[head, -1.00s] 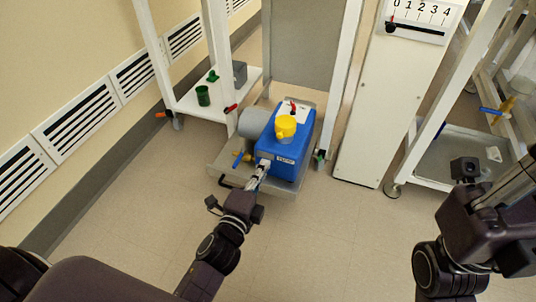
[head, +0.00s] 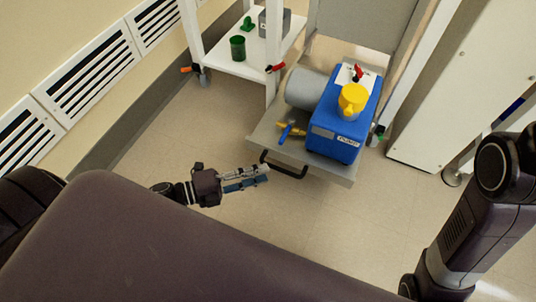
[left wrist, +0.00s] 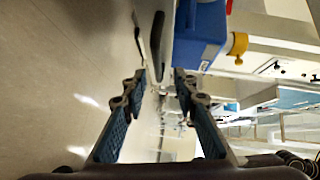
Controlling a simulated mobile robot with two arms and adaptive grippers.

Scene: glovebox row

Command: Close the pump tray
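The pump tray (head: 268,132) is a grey slab pulled out from under a frame, close to the floor. A black bar handle (head: 284,170) is on its front edge. A blue pump (head: 345,115) with a yellow cap and a grey motor sits on the tray. My right gripper is out of view; only my right arm shows.
A white shelf cart (head: 250,47) with a green cup (head: 238,48) stands left of the tray. A white cabinet (head: 430,90) stands to the right. A vented wall (head: 90,80) runs along the left. The floor before the tray is clear.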

